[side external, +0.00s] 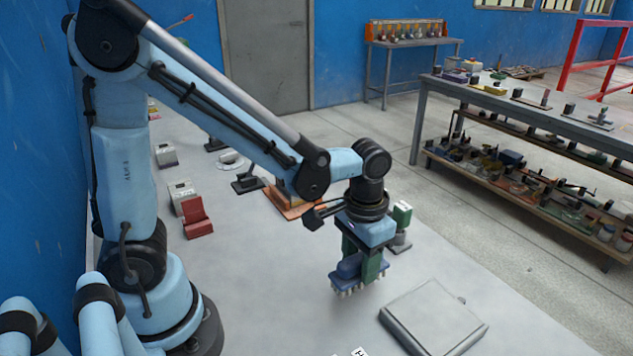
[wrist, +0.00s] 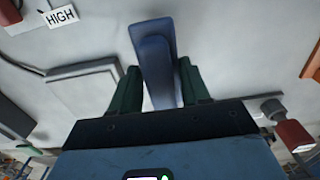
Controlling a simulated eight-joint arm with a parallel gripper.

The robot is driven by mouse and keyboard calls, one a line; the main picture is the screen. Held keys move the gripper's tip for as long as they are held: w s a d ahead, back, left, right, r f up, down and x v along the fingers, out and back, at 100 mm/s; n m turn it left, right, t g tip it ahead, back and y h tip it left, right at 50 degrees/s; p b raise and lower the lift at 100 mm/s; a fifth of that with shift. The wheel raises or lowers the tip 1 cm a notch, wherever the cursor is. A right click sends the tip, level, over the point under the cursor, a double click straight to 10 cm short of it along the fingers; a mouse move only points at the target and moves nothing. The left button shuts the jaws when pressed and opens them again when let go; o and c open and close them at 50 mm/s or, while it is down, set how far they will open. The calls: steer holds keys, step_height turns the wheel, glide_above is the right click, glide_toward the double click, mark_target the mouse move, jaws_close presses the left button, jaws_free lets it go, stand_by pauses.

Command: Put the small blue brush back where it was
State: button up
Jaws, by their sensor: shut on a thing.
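The small blue brush (side external: 347,269) is in my gripper (side external: 362,266), with pale bristle tufts pointing down. The green fingers are shut on its blue body. The brush appears to be held above the grey table, left of a flat grey panel. In the wrist view the brush (wrist: 154,58) stands out between the two green fingers of my gripper (wrist: 160,88). Its bristles are hidden in that view.
The flat grey square panel (side external: 434,317) lies at the table's front right. A green-topped device (side external: 401,222) stands behind my gripper. A red block (side external: 197,217) and an orange-brown tray (side external: 290,209) sit farther left.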

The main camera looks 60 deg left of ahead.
mark_target(356, 255)
steer(key=shift+f, duration=1.3)
steer(key=shift+f, duration=0.15)
steer(key=o, duration=0.9)
steer(key=shift+o, duration=0.2)
step_height(356, 255, up, 12)
steer(key=shift+r, duration=0.1)
steer(key=shift+s+a+r+t, duration=0.15)
steer(key=shift+s+a+t, duration=0.1)
steer(key=shift+a+t, duration=0.1)
steer(key=shift+s+a+f+t, duration=0.15)
steer(key=shift+s+a+t, duration=0.25)
steer(key=shift+a+t, duration=0.6)
steer(key=shift+s+a+f+t, duration=0.2)
steer(key=shift+s+a+t, duration=0.25)
steer(key=shift+a+t, duration=0.5)
steer(key=shift+s+a+f+t, duration=0.15)
steer(key=shift+s+a+t, duration=0.4)
steer(key=shift+t, duration=0.75)
